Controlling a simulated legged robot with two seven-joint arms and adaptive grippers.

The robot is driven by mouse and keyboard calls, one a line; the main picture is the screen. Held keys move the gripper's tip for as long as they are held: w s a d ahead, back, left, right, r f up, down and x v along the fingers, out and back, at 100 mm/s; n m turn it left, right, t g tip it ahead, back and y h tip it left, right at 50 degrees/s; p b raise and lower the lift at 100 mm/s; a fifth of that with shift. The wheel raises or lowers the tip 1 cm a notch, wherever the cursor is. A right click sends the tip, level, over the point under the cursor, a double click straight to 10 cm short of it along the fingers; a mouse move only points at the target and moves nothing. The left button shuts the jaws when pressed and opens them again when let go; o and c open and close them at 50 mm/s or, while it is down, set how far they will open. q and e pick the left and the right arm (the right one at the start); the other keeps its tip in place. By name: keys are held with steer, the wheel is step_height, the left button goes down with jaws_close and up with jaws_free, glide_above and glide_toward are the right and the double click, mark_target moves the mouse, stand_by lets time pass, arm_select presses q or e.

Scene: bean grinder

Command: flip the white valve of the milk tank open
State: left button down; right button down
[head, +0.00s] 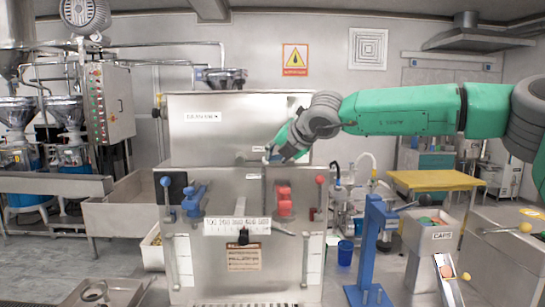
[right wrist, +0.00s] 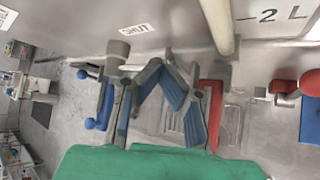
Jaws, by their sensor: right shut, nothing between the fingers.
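The milk tank seems to be the big pale metal box (head: 240,135) at the back of the machine; its small label is hard to read. My right gripper (head: 277,152) is in front of the box's lower right part, shut and empty. In the right wrist view the gripper (right wrist: 178,92) shows dark links with blue pads. A cream-white bar (right wrist: 218,22), perhaps the white valve's handle, lies just beyond the fingers, between a "SHUT" label (right wrist: 136,29) and a "2 L" marking. I cannot tell whether the fingers touch it. My left gripper is not in view.
Red (head: 284,198) and blue (head: 194,200) blocks and a scale plate (head: 237,226) sit on the machine front below the gripper. Ball-topped levers stand at both sides. A blue stand (head: 372,250) and a "CAPS" bin (head: 432,237) stand at the right.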

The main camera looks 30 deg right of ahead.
steer(key=f+y+b, duration=0.1)
steer(key=b, duration=0.3)
steer(key=f+m+t+b, duration=0.1)
steer(key=f+b, duration=0.1)
steer(key=b, duration=0.2)
steer(key=f+m+t+y+b, duration=0.1)
steer(key=b, duration=0.3)
steer(key=shift+a+f+y, duration=0.15)
steer(key=shift+a+y, duration=0.1)
steer(key=shift+y, duration=0.05)
steer(key=shift+w+a, duration=0.1)
stand_by(0.3)
steer(key=shift+r+p, duration=0.65)
steer(key=shift+r, duration=0.15)
